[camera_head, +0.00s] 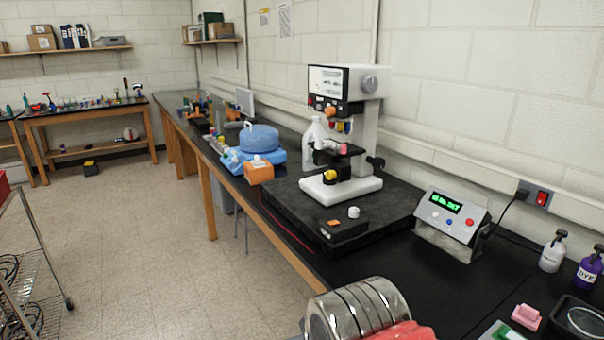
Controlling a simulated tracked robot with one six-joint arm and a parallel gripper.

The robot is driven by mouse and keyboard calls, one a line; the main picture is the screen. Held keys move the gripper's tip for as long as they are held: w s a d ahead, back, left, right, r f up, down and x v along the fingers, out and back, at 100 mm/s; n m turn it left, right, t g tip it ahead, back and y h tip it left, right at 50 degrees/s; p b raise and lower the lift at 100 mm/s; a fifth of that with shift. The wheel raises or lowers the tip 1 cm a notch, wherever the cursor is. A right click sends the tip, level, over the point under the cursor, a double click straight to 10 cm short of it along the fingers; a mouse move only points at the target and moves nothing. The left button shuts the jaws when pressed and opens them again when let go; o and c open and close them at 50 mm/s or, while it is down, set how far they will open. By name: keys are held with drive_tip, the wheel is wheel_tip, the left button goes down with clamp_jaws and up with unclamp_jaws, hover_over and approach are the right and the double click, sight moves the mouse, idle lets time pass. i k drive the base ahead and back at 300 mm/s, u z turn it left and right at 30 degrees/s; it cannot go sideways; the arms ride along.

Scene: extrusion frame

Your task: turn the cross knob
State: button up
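A white microscope-like instrument (365,115) stands on a black slab (290,205) on the bench. A black knob (376,163) sticks out at the right of its stage, and it may be the cross knob; it is too small to tell its shape. A yellow knob (331,174) sits low at the front left of the instrument. A grey round knob (370,84) is on the upper head. A white round knob (354,212) sits on a black control box (335,232) at the slab's front. My gripper is not in view, and nothing is seen touching these knobs.
A control unit with a green display (447,212) stands right of the slab. Bottles (552,252) and a pink block (526,316) are at the right. A blue device (258,142) and orange box (259,172) are at left.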

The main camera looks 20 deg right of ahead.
sight(331, 175)
drive_tip(key=u, duration=0.3)
drive_tip(key=i, duration=0.7)
drive_tip(key=u, duration=0.6)
drive_tip(key=i, duration=0.75)
drive_tip(key=u, duration=0.15)
